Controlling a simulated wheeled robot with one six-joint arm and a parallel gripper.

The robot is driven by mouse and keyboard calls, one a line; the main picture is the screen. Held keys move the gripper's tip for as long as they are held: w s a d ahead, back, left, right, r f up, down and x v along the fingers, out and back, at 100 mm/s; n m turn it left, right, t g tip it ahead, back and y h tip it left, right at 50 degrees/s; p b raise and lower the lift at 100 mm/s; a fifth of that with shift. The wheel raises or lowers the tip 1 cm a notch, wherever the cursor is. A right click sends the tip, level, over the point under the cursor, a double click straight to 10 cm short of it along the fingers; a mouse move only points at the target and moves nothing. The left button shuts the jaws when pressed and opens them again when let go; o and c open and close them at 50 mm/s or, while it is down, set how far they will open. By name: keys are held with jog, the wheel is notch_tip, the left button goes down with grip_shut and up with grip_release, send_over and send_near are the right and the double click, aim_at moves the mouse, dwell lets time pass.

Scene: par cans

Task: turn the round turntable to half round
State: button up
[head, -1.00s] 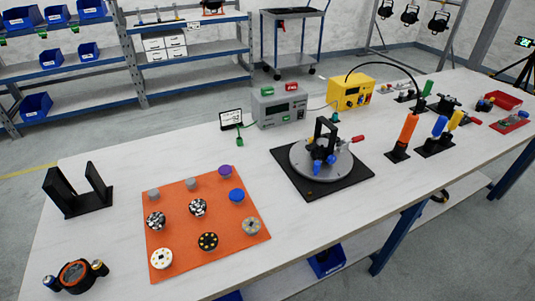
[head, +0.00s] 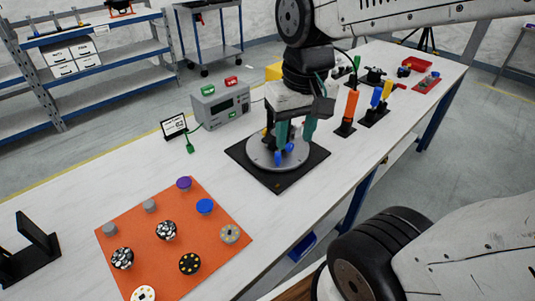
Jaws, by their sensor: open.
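The round grey turntable (head: 263,158) sits on a square black base plate (head: 283,182) in the middle of the table. Blue parts (head: 279,157) stand on its near side. My gripper (head: 295,137) is open and points down over the turntable, with its teal fingers at the fixture on top. The gripper and wrist hide the black upright fixture and the red-tipped handle. I cannot tell whether the fingers touch anything.
An orange mat (head: 206,236) with several round knobs lies at the front left. A grey box (head: 221,105) and a small display (head: 174,126) stand behind the turntable. Orange (head: 350,107) and blue (head: 375,98) upright handles stand to the right.

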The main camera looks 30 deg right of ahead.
jog(key=w+d+f+m, duration=0.35)
jog(key=w+f, duration=0.25)
jog(key=w, duration=0.4)
jog(key=m+g, duration=0.1)
send_over(278, 153)
jog(key=s, duration=0.1)
notch_tip(278, 153, down, 8)
jog(key=shift+m, duration=0.35)
jog(key=f, duration=0.9)
jog(key=shift+w, duration=0.4)
grip_shut()
